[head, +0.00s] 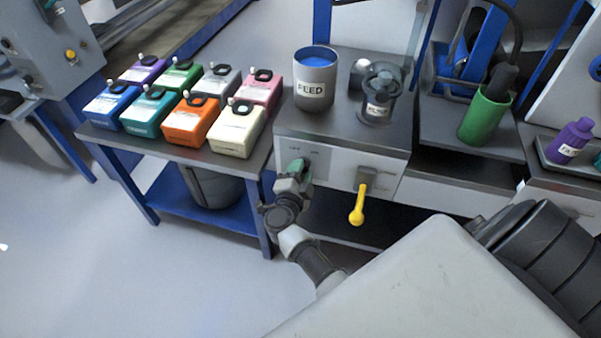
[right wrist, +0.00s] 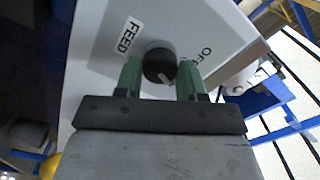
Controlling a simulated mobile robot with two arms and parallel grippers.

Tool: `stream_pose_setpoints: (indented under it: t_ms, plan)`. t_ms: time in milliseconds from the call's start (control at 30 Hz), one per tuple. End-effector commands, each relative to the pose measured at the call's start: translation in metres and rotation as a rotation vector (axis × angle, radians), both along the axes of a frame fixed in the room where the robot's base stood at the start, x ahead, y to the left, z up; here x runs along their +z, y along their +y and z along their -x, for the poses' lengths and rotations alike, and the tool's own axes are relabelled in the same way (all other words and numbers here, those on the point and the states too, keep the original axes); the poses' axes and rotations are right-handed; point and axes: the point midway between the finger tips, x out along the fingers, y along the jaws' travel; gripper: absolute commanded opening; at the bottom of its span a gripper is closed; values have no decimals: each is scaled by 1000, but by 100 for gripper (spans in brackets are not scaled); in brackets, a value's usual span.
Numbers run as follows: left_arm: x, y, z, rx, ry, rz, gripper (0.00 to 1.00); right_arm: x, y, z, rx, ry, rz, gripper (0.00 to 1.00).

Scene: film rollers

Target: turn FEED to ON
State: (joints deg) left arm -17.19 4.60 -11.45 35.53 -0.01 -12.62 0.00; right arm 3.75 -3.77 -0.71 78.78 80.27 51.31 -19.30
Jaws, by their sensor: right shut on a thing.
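The FEED knob (right wrist: 158,62) is a round dark knob on a light panel (right wrist: 95,60), seen in the right wrist view. A white FEED label (right wrist: 129,35) is at its upper left, and OFF lettering (right wrist: 203,54) is at its right. A light mark shows on the knob's lower right rim; I see no ON lettering. My right gripper (right wrist: 158,78) has its green fingers on both sides of the knob, shut on it. In the head view my right gripper (head: 297,168) is at the machine's front panel (head: 335,168) and hides the knob. My left gripper is not in view.
A yellow-handled lever (head: 358,205) hangs from the same front, right of my gripper. A grey FEED-labelled canister (head: 313,92) with blue contents stands on the machine top. Several coloured cartons (head: 187,120) fill the table at left. A green cup (head: 484,117) stands at right.

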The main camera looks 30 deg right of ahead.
Motion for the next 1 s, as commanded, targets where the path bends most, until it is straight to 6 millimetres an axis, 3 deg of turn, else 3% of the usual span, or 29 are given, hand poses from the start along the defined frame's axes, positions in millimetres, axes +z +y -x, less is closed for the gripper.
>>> stream_pose_setpoints:
  t_ms: [833, 867, 1000]
  plan:
    - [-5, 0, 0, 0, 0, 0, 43, -3, 1, 1, -1, -107, -98, 16]
    - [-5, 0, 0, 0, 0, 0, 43, -3, 1, 1, -1, -107, -98, 41]
    - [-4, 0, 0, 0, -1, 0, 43, -2, 1, 1, 0, -107, -97, 62]
